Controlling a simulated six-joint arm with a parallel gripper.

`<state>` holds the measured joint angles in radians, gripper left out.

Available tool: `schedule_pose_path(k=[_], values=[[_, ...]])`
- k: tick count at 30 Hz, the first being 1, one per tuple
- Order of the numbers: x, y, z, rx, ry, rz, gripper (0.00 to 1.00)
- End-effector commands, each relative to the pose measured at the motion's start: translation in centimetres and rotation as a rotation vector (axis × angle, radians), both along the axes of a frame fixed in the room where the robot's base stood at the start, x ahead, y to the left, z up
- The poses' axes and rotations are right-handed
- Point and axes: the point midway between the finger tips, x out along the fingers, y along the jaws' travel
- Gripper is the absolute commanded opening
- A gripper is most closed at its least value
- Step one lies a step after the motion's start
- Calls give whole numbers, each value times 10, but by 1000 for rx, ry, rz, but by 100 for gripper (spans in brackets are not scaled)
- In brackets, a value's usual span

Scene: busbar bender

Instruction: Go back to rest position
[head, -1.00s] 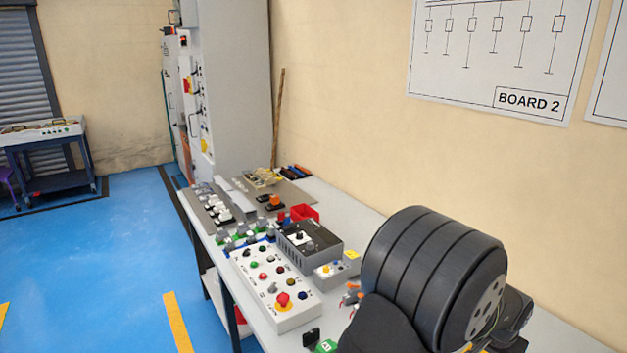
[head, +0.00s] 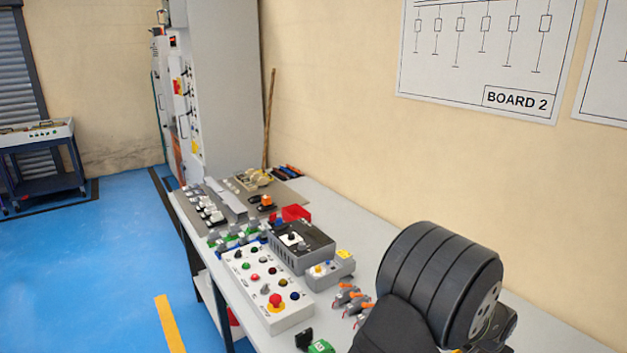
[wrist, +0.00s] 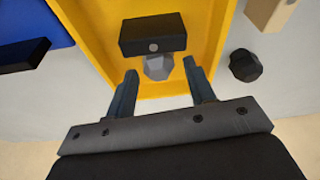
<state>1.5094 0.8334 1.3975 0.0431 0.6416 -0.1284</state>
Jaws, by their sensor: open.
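My gripper (wrist: 160,82) shows in the wrist view with its two dark fingers spread apart. Between and just beyond the fingertips is a black block with a grey faceted knob (wrist: 158,68) below it, in a yellow tray (wrist: 222,22). I see no contact between the fingers and the knob. In the head view my arm's thick black ribbed link fills the lower right, and the gripper itself is out of that view.
A long workbench (head: 352,218) runs along the wall. It carries a white button box (head: 262,312) with a red emergency stop, a dark grey control box (head: 301,246) and orange-handled parts (head: 346,296). In the wrist view, a black knob (wrist: 245,65) lies right of the tray.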

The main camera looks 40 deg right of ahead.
Motion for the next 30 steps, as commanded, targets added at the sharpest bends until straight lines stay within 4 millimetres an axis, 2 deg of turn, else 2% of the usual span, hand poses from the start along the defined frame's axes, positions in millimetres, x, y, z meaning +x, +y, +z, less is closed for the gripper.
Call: schedule_pose_path(k=[1,4,24,30], values=[[0,-1,14,-7,0,0,49],[-2,0,33,-5,0,-1,49],[-110,51,100,-4,0,-4,49],[-62,48,96,-1,-1,84,49]])
